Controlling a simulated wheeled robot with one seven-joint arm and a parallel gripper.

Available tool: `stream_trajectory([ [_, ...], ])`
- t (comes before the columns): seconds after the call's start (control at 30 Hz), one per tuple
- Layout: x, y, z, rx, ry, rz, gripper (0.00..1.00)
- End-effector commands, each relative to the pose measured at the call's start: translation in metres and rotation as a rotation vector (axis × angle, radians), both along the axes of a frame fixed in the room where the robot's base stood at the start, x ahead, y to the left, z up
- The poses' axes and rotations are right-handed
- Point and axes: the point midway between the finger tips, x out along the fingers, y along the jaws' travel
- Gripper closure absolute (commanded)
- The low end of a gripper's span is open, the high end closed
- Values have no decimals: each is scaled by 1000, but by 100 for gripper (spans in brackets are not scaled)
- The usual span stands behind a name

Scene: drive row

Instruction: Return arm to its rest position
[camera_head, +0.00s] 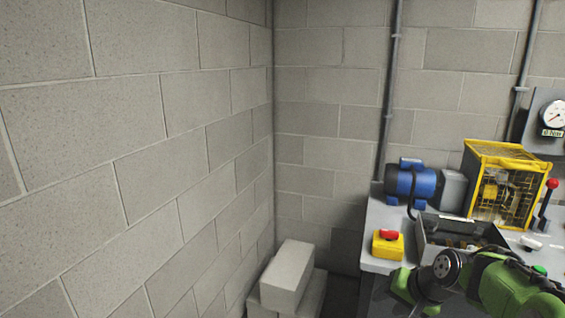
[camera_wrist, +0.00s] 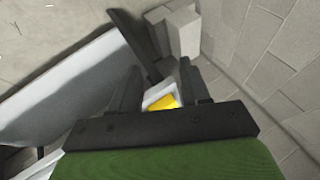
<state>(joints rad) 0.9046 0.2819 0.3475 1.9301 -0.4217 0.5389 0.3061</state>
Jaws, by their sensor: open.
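My gripper (camera_wrist: 160,78) shows in the wrist view with its two dark fingers apart. A small yellow patch with a pale border (camera_wrist: 163,101) shows between and beyond the fingers; I cannot tell what it belongs to or how far off it is. No held object can be made out. In the head view my green arm (camera_head: 508,290) is at the lower right, in front of the workbench. The gripper's fingers cannot be made out there.
The grey workbench (camera_head: 377,216) bears a yellow box with a red button (camera_head: 388,244), a blue motor (camera_head: 411,184), a grey open tray (camera_head: 432,252) and a yellow cage (camera_head: 506,150). Pale blocks (camera_head: 287,278) stand in the corner by the block wall (camera_head: 150,150).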

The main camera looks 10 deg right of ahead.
Motion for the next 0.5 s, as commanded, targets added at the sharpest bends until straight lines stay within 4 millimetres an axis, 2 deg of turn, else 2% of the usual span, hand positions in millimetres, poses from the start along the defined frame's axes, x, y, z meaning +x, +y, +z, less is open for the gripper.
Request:
stream_trajectory([
  [0.03, -15, 29, 14, -85, 23, 66, 54],
  [0.1, -42, 60, 28, -186, 51, 143, 54],
  [0.2, -86, 94, 46, -307, 66, 233, 54],
  [0.3, -129, 115, 57, -387, 62, 302, 54],
  [0.5, -198, 134, 61, -464, 26, 407, 54],
])
